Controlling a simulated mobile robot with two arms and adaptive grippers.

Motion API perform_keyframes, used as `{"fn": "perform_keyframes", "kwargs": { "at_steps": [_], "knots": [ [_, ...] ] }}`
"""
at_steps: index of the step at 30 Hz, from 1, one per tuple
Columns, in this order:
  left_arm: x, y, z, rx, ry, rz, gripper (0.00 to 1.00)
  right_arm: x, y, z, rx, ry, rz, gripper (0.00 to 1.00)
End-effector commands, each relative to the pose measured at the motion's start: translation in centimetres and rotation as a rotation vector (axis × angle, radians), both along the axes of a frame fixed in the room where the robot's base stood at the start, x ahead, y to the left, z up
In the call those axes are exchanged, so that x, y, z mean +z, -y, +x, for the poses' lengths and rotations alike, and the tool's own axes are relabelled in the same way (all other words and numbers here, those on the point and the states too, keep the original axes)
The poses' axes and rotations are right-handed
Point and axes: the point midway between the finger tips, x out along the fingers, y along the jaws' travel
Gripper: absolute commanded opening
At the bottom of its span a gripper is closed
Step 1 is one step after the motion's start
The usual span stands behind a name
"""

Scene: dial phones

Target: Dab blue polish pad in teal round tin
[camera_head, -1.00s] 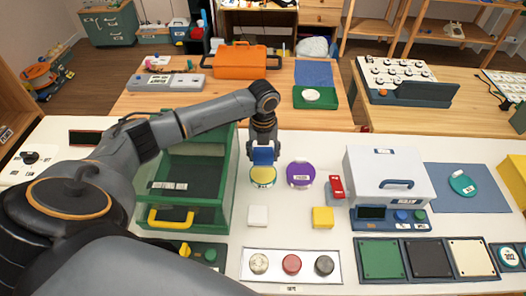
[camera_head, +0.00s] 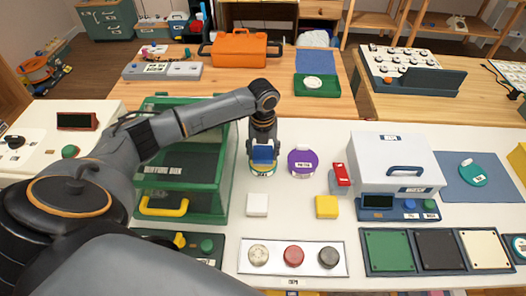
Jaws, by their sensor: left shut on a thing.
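My left gripper (camera_head: 262,145) points straight down and is shut on the blue polish pad (camera_head: 263,155). The pad is over a round tin (camera_head: 262,171) with yellow showing inside, a teal edge and a white label on its front. The pad overlaps the tin's opening and looks to be at or in it; the exact contact is hidden by the pad and fingers. A purple round tin (camera_head: 303,161) with a label stands just right of it. A teal round piece with a label (camera_head: 473,174) lies on a blue mat at the right. My right gripper is not in view.
White (camera_head: 257,205) and yellow (camera_head: 326,206) blocks lie in front. A red item (camera_head: 341,175) and a white box (camera_head: 392,155) stand right. A tray of three round knobs (camera_head: 272,268) is nearest.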

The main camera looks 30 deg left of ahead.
Motion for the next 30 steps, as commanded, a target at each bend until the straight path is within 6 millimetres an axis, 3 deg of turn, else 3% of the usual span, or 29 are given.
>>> {"fn": "perform_keyframes", "kwargs": {
  "at_steps": [30],
  "knots": [
    [-0.46,0.0,0.01,0.0,0.0,0.0,0.32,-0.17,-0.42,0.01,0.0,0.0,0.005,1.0]
  ]
}}
